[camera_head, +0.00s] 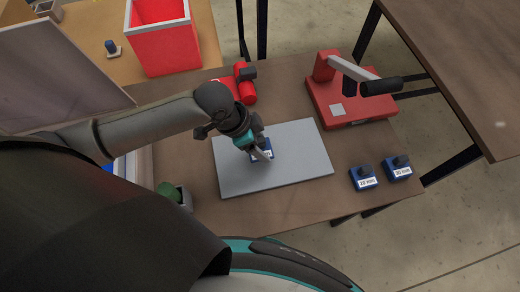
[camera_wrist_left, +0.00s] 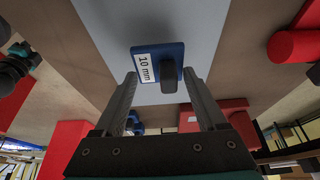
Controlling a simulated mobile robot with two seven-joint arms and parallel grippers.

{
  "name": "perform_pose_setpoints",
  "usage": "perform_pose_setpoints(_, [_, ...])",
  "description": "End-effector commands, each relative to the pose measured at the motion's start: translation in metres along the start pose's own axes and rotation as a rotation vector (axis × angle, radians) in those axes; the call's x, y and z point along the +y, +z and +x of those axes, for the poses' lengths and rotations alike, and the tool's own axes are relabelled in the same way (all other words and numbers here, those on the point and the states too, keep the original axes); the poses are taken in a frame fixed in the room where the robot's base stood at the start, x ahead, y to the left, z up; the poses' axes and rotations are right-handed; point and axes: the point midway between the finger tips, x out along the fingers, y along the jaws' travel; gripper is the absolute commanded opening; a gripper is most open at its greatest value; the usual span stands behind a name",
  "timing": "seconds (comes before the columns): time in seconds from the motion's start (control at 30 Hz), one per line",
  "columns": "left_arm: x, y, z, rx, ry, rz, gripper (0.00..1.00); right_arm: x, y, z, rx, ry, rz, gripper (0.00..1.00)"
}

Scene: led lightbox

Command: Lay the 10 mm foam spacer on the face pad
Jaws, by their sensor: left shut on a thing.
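The 10 mm foam spacer (camera_head: 264,154) is a blue block with a white label and a dark knob. In the left wrist view the spacer (camera_wrist_left: 143,62) shows its label between the fingertips. My left gripper (camera_head: 260,150) is shut on it, over the upper middle of a flat light-grey pad (camera_head: 295,168), which I take for the face pad. The grey pad also shows behind the spacer in the left wrist view (camera_wrist_left: 150,20). I cannot tell whether the spacer touches the pad. The gripper hides part of the spacer in the head view.
Two similar blue blocks (camera_head: 363,178) (camera_head: 397,168) stand right of the pad. A red device with a lever (camera_head: 350,105) stands behind right. A red tool (camera_head: 245,85) lies behind the pad. A green item (camera_head: 170,190) sits at left. A red bin (camera_head: 165,50) is further back.

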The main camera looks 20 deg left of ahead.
Motion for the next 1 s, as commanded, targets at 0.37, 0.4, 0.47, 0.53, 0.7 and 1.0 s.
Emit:
perform_pose_setpoints(0.37, [0.001,0.013,0.031,-0.001,0.001,-0.001,0.20,0.010,-0.007,0.013,0.014,0.013,0.002,0.50])
perform_pose_setpoints(0.4, [0.001,0.013,0.031,-0.001,0.001,-0.001,0.20,0.011,-0.007,0.013,0.015,0.015,0.002,0.50])
perform_pose_setpoints(0.47, [0.001,0.013,0.031,-0.001,0.001,-0.001,0.20,0.013,-0.007,0.013,0.015,0.017,0.002,0.50])
perform_pose_setpoints(0.53, [0.001,0.014,0.032,-0.001,0.001,-0.001,0.20,0.013,-0.007,0.013,0.015,0.018,0.001,0.50])
perform_pose_setpoints(0.7, [0.001,0.014,0.033,-0.001,0.001,-0.001,0.88,0.013,-0.007,0.013,0.015,0.017,0.002,0.50])
perform_pose_setpoints(1.0, [0.001,0.014,0.033,-0.001,0.001,-0.001,1.00,0.010,-0.008,0.013,0.016,0.014,0.003,0.50])
